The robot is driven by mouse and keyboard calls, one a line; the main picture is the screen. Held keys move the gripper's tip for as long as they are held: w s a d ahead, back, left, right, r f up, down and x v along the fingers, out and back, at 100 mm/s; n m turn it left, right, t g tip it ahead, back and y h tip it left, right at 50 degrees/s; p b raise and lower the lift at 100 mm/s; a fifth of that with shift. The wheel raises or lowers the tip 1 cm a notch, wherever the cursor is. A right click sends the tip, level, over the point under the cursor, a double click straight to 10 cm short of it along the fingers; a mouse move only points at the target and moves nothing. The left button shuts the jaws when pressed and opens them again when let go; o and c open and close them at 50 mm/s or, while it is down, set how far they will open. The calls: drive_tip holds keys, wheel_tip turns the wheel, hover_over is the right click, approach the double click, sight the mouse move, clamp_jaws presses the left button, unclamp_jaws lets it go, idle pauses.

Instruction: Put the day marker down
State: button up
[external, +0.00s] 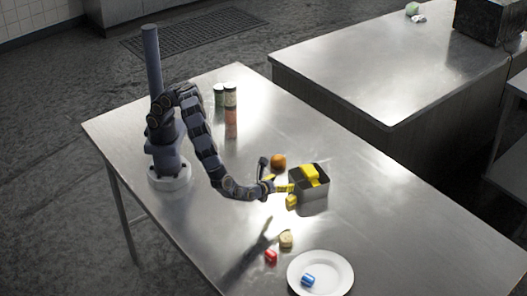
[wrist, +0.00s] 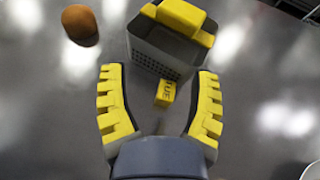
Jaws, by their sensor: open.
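The day marker, a small yellow block with dark letters that look like "TUE" (wrist: 165,93), is between the spread fingers in the wrist view, near the basket's front side. There is a visible gap to each finger. My gripper (wrist: 158,74) is open, with yellow ribbed pads. In the external view my gripper (external: 281,185) is low over the table, just left of the basket. A small yellow block (external: 291,202) by the basket's near left corner looks like the marker. I cannot tell whether it rests fully on the table.
The grey basket (wrist: 160,57) holds yellow blocks (wrist: 184,17). An orange (wrist: 79,22) sits behind my gripper. A tan item (external: 286,239), red block (external: 271,257) and white plate (external: 334,262) with a blue block are nearer. Cans (external: 230,95) stand at the back.

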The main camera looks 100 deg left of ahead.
sight(286, 200)
drive_tip(key=d+f+m, duration=0.1)
drive_tip(key=d+f, duration=0.1)
drive_tip(key=s+d+f+m+t+h, duration=0.1)
drive_tip(key=f, duration=0.1)
drive_tip(key=shift+s+d, duration=0.15)
drive_tip(key=shift+d, duration=0.2)
drive_tip(key=shift+d+f+m+h, duration=0.1)
drive_tip(key=shift+f+m+h, duration=0.2)
drive_tip(key=shift+f+h, duration=0.1)
drive_tip(key=x, duration=0.6)
drive_tip(key=shift+f, duration=0.3)
drive_tip(key=shift+w+a+f, duration=0.15)
drive_tip(key=shift+w+a, duration=0.25)
drive_tip(key=shift+a, duration=0.05)
clamp_jaws()
